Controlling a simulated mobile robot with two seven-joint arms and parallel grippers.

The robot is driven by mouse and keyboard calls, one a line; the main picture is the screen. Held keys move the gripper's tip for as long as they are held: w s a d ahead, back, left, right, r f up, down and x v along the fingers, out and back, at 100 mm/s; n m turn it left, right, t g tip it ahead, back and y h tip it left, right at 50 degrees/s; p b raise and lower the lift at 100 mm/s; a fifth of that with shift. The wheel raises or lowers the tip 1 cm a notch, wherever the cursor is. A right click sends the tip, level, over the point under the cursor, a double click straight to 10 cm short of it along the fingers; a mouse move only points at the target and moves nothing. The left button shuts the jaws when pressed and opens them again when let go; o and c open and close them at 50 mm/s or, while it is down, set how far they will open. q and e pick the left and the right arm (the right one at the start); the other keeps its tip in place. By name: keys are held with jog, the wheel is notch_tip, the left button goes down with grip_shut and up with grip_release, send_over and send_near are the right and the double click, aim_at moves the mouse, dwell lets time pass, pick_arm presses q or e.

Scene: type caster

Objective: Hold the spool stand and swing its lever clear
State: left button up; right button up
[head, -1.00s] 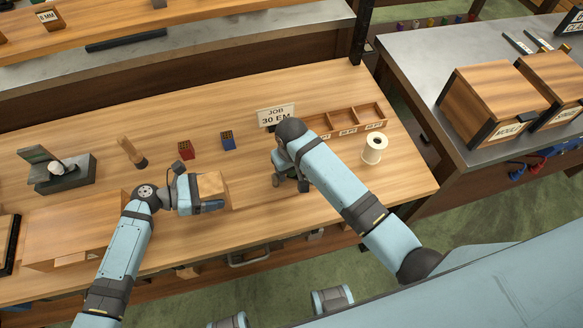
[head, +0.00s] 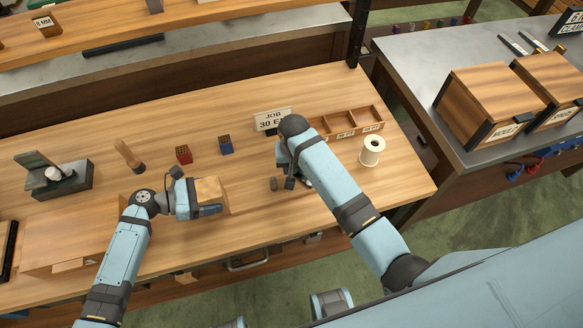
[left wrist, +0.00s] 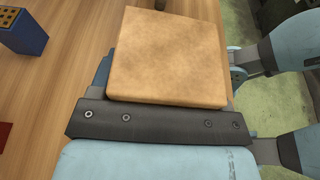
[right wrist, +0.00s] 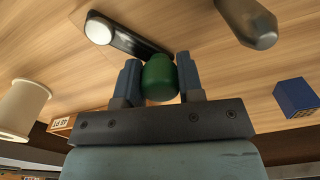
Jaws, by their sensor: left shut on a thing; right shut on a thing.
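My left gripper (head: 212,207) is shut on a tan wooden block (head: 208,190) at the table's front. The block's square face (left wrist: 168,55) fills the middle of the left wrist view. My right gripper (right wrist: 160,82) is shut on a green knob (right wrist: 159,78), one finger on each side. Beyond the knob, a dark bar (right wrist: 130,38) with a pale round disc (right wrist: 98,31) at its far end shows over the table. In the head view my right arm hides most of the knob and bar. I cannot tell for sure which piece is the spool stand.
A white spool (head: 372,150) stands at the right, near a divided wooden tray (head: 345,122). A job sign (head: 272,120) stands behind my right gripper. A dark rounded post (head: 274,184) is close beside it. Red (head: 184,155) and blue (head: 226,145) blocks stand behind the left gripper.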

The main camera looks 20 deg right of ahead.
jog(key=o, duration=0.9)
jog(key=shift+c, duration=0.2)
notch_tip(320, 180, up, 12)
